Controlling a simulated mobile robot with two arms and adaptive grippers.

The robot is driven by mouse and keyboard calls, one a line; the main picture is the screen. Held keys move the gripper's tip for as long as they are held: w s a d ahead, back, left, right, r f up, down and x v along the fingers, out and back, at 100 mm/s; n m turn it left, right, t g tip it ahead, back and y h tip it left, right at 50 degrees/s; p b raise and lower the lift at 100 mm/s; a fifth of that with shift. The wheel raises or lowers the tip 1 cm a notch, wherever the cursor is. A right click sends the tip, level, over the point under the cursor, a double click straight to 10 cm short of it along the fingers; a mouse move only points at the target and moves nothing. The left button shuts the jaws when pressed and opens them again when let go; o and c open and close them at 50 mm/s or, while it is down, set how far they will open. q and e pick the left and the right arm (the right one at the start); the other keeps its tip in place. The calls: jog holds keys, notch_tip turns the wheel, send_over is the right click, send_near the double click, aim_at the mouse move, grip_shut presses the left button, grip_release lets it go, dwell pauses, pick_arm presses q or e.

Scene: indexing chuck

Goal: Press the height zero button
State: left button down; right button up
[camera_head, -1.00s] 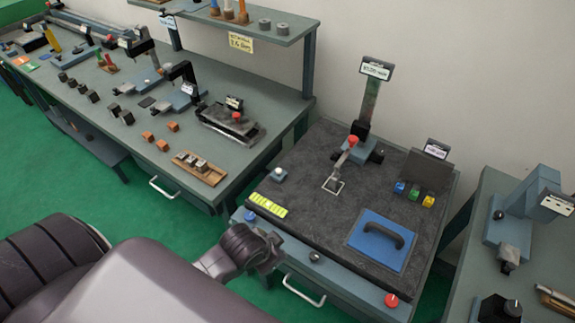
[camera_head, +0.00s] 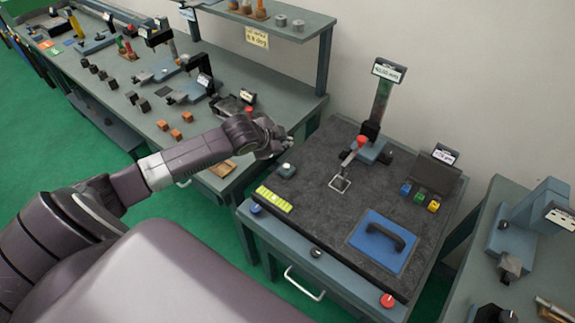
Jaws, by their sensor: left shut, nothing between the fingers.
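A small grey block with a pale round button (camera_head: 286,170) sits at the left edge of the dark granite plate (camera_head: 320,215). No readable label names it as the height zero button. A height gauge (camera_head: 376,115) with a red knob and a small sign on top stands at the back of the plate. My left gripper (camera_head: 287,143) is shut and empty, above and just behind the pale button in the picture, apart from it. The fingertips are small and partly hidden by the gripper body. My right gripper is out of view.
On the plate are a yellow-green level (camera_head: 273,199), a blue plate with a black handle (camera_head: 383,240) and several coloured blocks (camera_head: 419,196). Blue, black and red (camera_head: 387,300) knobs line the bench front. A long workbench with parts (camera_head: 130,100) stands left.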

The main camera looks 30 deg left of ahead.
pick_arm(q)
jog(key=shift+w+a+r, duration=0.1)
jog(key=shift+a+r, duration=0.05)
jog(key=shift+a, duration=0.15)
jog(key=b, duration=0.7)
send_over(286, 167)
notch_tip(286, 167, down, 8)
jog(key=shift+r, duration=0.1)
jog(key=shift+f, duration=0.5)
jog(key=shift+f, duration=0.15)
dwell(0.7)
jog(key=shift+f, duration=0.3)
